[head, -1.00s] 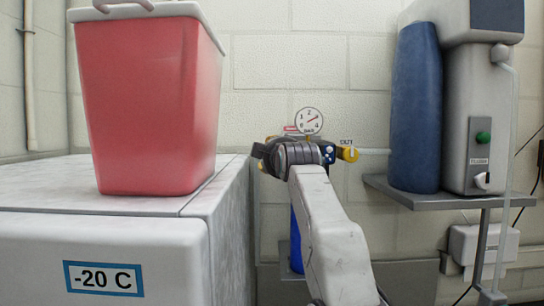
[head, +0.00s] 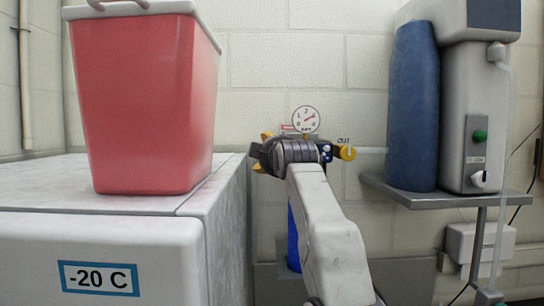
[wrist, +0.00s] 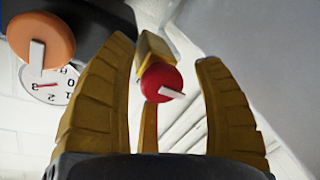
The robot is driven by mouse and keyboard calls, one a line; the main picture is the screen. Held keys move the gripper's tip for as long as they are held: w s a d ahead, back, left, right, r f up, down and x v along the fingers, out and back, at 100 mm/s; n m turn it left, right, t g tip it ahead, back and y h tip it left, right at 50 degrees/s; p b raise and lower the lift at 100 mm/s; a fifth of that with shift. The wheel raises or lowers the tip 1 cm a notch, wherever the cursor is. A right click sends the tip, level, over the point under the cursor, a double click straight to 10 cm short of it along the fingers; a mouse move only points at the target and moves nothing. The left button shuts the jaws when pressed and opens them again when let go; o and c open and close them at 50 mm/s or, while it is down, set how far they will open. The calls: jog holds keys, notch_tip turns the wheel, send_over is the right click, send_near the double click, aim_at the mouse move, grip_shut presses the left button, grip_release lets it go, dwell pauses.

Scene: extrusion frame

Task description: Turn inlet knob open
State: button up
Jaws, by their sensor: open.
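In the wrist view a round red knob (wrist: 161,82) with a white pointer sits between the gold fingers of my gripper (wrist: 165,75). The fingers are open, with a gap on each side of the knob. I cannot tell which knob is the inlet; no inlet wording is readable. A gold-coloured piece shows behind the red knob. An orange knob (wrist: 40,42) with a white pointer is at upper left, outside the fingers. In the head view my gripper (head: 262,152) points left below the gauge, and my wrist hides the red knob.
A round gauge (head: 306,119) is above my wrist, with a blue cylinder (head: 293,240) below. A white -20 C freezer (head: 110,240) with a red bin (head: 145,100) stands close on the left. A grey shelf (head: 440,202) with a machine (head: 478,120) is on the right.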

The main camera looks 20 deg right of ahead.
jog(key=shift+s, duration=0.1)
jog(key=v, duration=1.1)
jog(key=shift+s, duration=0.4)
jog(key=shift+a, duration=0.2)
